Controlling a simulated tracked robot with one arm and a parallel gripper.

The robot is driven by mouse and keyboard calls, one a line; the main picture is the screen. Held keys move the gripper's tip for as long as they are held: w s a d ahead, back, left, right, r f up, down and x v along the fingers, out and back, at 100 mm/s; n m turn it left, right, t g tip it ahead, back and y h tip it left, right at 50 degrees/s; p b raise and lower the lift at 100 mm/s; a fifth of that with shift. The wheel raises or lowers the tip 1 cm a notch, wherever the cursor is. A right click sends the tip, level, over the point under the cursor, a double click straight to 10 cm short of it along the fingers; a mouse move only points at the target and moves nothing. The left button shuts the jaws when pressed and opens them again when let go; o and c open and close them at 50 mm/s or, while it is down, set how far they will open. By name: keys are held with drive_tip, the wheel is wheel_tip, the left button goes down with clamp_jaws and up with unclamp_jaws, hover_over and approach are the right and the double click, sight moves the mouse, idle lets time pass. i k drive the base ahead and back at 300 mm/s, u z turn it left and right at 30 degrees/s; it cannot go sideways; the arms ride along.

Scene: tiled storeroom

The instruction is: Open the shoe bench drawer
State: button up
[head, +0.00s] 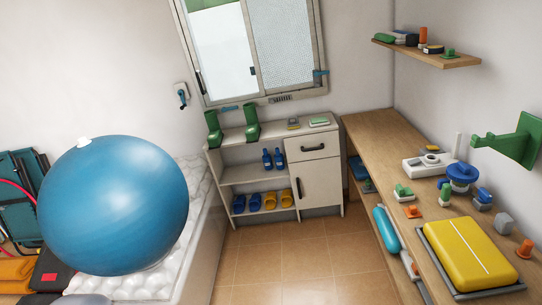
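The white shoe bench (242,171) stands against the far wall below the window. Its drawer (298,155) is at the upper right of the bench, with a dark bar handle (313,148) across its front. The drawer front looks flush with the bench, so it appears shut. Below it is a cupboard door (318,187) with a dark upright handle. Green boots (252,124) and small items stand on the bench top. My gripper is not in view.
A large blue ball (112,205) rests on a white bubbled surface at left. A wooden counter (375,130) with several items, including a yellow case (468,252), runs along the right. The tiled floor (285,258) between them is clear up to the bench.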

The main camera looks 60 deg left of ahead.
sight(324, 144)
drive_tip(key=u, duration=1.65)
drive_tip(key=i, duration=3.1)
drive_tip(key=z, duration=1.5)
